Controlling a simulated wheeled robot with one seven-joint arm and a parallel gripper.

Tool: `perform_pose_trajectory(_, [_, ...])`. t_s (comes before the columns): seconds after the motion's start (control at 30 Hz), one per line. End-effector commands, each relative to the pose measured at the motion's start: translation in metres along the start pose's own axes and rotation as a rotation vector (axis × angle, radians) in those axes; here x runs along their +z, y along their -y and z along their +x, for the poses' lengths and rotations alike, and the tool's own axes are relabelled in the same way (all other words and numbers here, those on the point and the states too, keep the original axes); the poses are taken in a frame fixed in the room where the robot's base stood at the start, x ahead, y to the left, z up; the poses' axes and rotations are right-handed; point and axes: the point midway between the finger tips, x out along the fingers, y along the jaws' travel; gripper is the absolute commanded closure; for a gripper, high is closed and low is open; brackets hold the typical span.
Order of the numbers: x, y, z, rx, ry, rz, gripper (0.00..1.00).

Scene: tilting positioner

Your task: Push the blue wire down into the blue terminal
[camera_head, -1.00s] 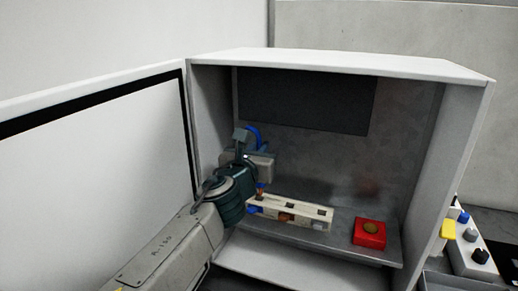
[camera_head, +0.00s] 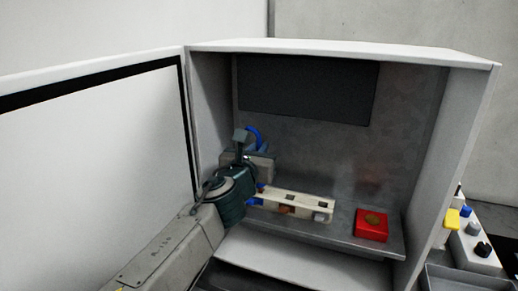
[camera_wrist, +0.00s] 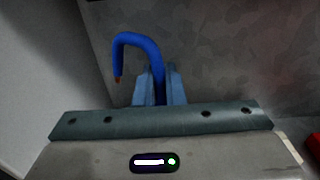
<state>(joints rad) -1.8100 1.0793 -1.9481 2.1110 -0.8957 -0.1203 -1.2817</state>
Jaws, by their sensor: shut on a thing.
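The blue wire (camera_wrist: 140,42) is bent into a hook in the wrist view, its bare copper end (camera_wrist: 118,79) pointing down at the left. My gripper (camera_wrist: 159,84) is shut on the wire's other leg. In the head view the wire (camera_head: 256,137) arches above my gripper, whose fingertips are mostly hidden by its own body. The blue terminal (camera_head: 254,201) is at the left end of the white terminal block (camera_head: 312,203), close below my gripper. A small blue piece shows just above that end; I cannot tell whether it is wire. The terminal is not visible in the wrist view.
The block stands on a grey shelf (camera_head: 340,228) inside a white cabinet (camera_head: 330,50). A red box with a round button (camera_head: 371,225) is right of the block. The open door (camera_head: 100,150) is at the left. Other controls (camera_head: 470,228) stand outside at the right.

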Motion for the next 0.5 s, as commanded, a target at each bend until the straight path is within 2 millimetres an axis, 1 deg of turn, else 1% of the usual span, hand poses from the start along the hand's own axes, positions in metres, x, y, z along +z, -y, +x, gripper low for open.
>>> perform_pose_trajectory(0.5, [-0.014, 0.000, 0.000, 0.000, 0.000, 0.000, 1.00])
